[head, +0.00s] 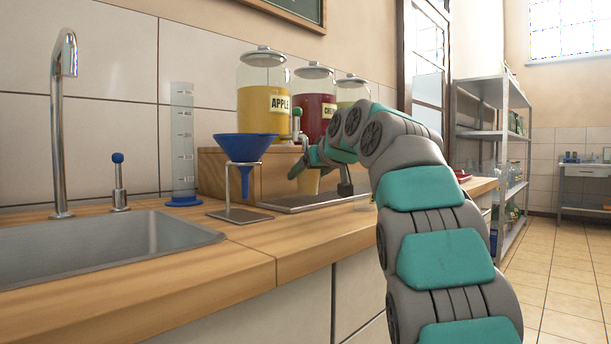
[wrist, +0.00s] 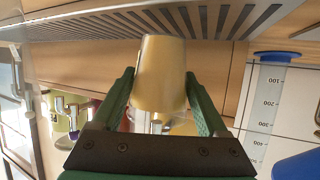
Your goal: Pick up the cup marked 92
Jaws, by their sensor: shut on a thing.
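A pale yellow cup (head: 309,182) is at the drip tray (head: 312,201) below the juice dispensers, partly hidden by my arm in the head view. In the wrist view the cup (wrist: 160,75) sits between the two green fingers, which press on its sides. My gripper (head: 304,167) is shut on it; it also shows in the wrist view (wrist: 158,88). No number is readable on the cup. I cannot tell whether its base touches the tray grate (wrist: 200,20).
Apple (head: 264,105) and red (head: 314,100) dispensers stand on a wooden block. A blue funnel (head: 246,148) on a stand and a measuring cylinder (head: 182,140) are to the left, with a sink (head: 100,245) and tap (head: 58,130) beyond. Bare counter (head: 270,236) lies in front.

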